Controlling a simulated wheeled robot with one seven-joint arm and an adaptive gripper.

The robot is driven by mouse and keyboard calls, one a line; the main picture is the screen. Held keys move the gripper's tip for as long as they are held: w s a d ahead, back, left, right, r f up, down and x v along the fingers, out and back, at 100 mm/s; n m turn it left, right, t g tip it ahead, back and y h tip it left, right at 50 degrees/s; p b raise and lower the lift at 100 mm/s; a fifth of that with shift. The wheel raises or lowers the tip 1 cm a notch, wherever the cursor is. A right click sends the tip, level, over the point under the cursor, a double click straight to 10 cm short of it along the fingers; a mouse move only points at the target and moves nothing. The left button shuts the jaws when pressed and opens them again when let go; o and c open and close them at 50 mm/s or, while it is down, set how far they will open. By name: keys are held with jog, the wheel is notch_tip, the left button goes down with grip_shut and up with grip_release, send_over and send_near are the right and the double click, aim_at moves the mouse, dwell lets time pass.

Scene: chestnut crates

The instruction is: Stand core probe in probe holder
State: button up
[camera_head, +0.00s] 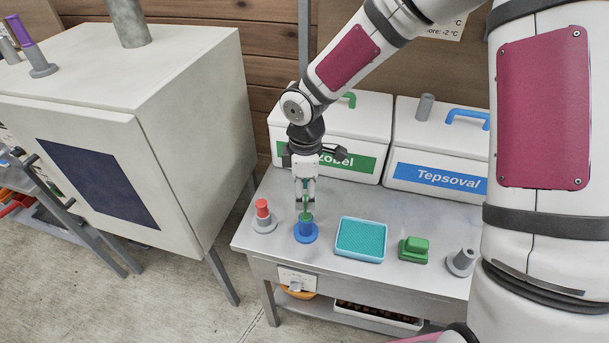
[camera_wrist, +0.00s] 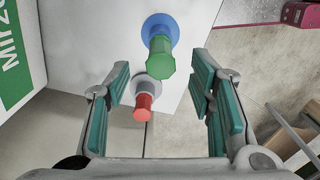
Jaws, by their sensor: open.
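A green probe-like piece (camera_head: 306,216) stands upright in a round blue holder (camera_head: 306,234) on the grey table. I cannot tell for sure that these are the task's core probe and probe holder. My gripper (camera_head: 305,200) is open, pointing down just above the green piece. In the wrist view the green piece (camera_wrist: 161,58) and blue holder (camera_wrist: 158,26) show ahead of and between the spread teal finger pads (camera_wrist: 160,92); nothing is gripped. A red-topped piece (camera_head: 262,208) stands in a grey holder (camera_head: 264,224) just to the left.
To the right are a teal tray (camera_head: 360,240), a green block (camera_head: 414,246) and an empty-looking grey holder (camera_head: 462,262). White crates labelled in green (camera_head: 290,118) and blue (camera_head: 405,150) stand behind. A pale cabinet (camera_head: 190,120) is at left. The front table strip is clear.

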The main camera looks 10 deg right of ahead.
aim_at(305, 199)
jog(key=shift+f, duration=3.1)
grip_shut()
jog(key=c, duration=0.9)
grip_release()
grip_shut()
jog(key=shift+r+p, duration=0.45)
jog(key=shift+r, duration=0.15)
